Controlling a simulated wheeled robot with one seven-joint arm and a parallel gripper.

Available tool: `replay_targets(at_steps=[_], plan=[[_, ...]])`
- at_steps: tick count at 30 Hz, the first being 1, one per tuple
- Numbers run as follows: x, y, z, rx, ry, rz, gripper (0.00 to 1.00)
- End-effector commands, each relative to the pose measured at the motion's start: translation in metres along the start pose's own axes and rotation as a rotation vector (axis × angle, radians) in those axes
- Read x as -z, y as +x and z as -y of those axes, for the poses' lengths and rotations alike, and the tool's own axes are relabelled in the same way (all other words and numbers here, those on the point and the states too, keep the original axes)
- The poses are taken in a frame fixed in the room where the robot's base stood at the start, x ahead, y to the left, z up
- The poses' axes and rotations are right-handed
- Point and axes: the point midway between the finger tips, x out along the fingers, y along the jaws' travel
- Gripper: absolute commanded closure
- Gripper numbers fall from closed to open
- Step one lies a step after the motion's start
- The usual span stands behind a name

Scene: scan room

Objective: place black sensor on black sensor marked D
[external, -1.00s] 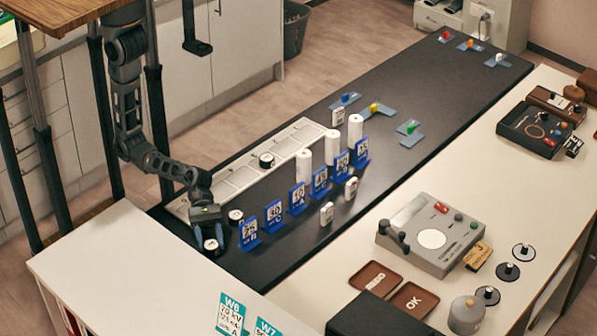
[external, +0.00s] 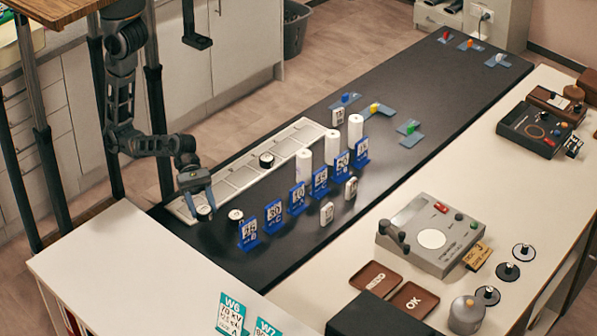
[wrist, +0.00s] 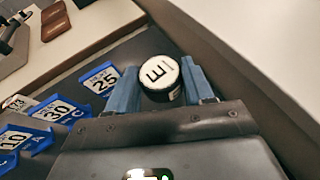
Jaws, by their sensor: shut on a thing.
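My gripper (external: 203,206) is shut on a black round sensor with a white top (external: 204,212), held in the air near the tray's near end in the external view. In the wrist view the blue fingers (wrist: 160,82) grip this sensor (wrist: 157,74), and its top bears a dark mark like an E. Another black sensor with a white top (external: 235,215) stands on the black bench, right of my gripper. A third (external: 267,160) sits in a compartment of the long pale tray (external: 232,182). I cannot read the letters on these two.
A row of blue number stands (external: 273,216) crosses the black bench, with white cylinders (external: 304,166) behind. Small white blocks (external: 327,213) stand in front. A grey device (external: 431,233) is on the front counter.

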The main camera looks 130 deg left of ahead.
Motion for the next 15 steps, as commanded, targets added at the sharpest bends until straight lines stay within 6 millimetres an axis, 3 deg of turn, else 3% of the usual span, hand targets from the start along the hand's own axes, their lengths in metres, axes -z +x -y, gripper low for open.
replay_targets(at_steps=[6,12,15], plan=[[-0.003,-0.046,0.007,-0.145,-0.069,0.003,0.81],[-0.011,-0.069,0.01,-0.221,-0.11,0.017,0.81],[-0.01,-0.071,0.006,-0.235,-0.116,0.02,0.81]])
